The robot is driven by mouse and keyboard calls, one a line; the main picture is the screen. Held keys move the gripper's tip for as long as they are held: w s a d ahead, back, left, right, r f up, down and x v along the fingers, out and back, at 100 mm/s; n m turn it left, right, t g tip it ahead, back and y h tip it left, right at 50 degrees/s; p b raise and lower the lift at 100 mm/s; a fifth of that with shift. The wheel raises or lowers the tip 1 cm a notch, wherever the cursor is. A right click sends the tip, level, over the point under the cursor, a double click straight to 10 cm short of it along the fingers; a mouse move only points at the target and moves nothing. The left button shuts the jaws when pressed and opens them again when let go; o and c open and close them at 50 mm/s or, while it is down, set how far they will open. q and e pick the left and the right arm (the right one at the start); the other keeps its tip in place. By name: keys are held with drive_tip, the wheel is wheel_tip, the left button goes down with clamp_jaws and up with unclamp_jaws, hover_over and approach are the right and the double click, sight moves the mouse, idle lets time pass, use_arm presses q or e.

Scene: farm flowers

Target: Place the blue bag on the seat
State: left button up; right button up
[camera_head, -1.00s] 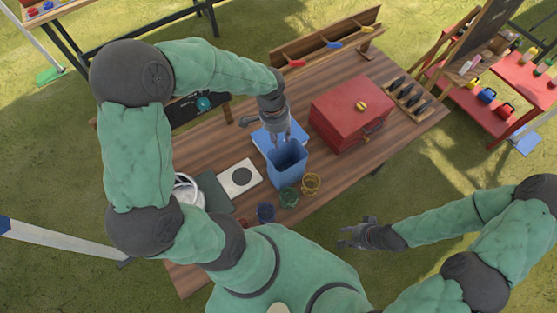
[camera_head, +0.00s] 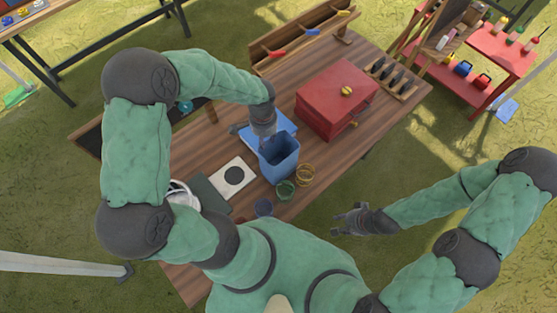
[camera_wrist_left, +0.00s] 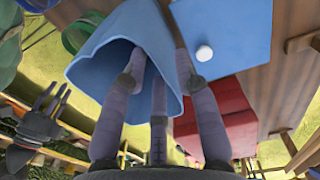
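The blue bag (camera_head: 281,163) stands upright and open-topped on the wooden table, near its front edge. My left gripper (camera_head: 265,133) is at the bag's back rim, its fingertips hidden in the head view. In the left wrist view the fingers straddle the wall of the bag (camera_wrist_left: 100,65), two inside the mouth and one outside. I cannot tell whether they press on the wall. A flat blue panel (camera_head: 284,122) lies just behind the bag; I cannot tell whether it is the seat. My right gripper (camera_head: 348,218) is open and empty, off the table's front edge.
A red box (camera_head: 325,105) stands to the right of the bag. Green (camera_head: 285,190) and yellow (camera_head: 305,175) round containers are in front. A wooden tool rack (camera_head: 300,45) stands behind.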

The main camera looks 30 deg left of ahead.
use_arm(q)
drive_tip(key=shift+f, duration=1.5)
clamp_jaws()
